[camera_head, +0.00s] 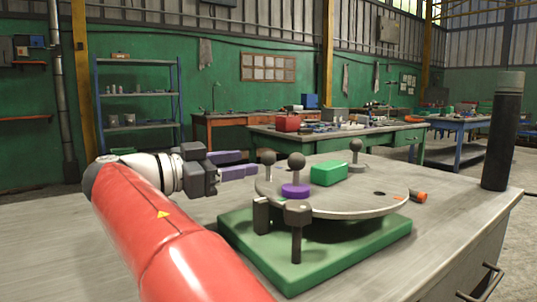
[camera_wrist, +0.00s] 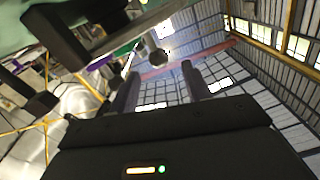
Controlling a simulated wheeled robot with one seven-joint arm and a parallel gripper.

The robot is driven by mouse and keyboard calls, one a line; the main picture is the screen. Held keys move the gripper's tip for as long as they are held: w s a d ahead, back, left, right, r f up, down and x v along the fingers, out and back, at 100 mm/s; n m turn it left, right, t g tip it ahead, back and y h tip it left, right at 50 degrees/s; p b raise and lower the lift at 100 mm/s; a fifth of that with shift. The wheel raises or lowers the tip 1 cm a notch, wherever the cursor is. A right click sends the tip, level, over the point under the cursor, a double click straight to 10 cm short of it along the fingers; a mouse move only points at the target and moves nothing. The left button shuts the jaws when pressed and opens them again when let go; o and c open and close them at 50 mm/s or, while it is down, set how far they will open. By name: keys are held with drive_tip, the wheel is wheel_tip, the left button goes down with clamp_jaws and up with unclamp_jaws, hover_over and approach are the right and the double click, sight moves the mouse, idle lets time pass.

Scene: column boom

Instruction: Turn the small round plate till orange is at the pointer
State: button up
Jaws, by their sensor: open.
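The small round plate (camera_head: 345,202) is grey and sits level above a green base (camera_head: 320,262) on the bench. Grey ball-topped knobs stand on it at the left (camera_head: 269,158), the front (camera_head: 296,161) and the back (camera_head: 356,147). A purple disc (camera_head: 295,191), a green block (camera_head: 328,173) and a small orange patch (camera_head: 398,197) at the right edge also show. A dark bracket on a post (camera_head: 297,214) stands at the front rim; I cannot tell whether it is the pointer. My gripper (camera_head: 246,163) is open and empty, left of the plate near the left knob.
An orange-ended cylinder (camera_head: 419,196) shows just beyond the plate's right edge. A tall dark cylinder (camera_head: 503,135) stands at the bench's right. The bench top (camera_head: 445,220) is bare right of the base. Other workbenches and a shelf stand farther back.

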sight(262, 160)
drive_tip(key=x, duration=0.7)
drive_tip(key=shift+s+d, duration=0.1)
drive_tip(key=shift+d, duration=0.1)
clamp_jaws()
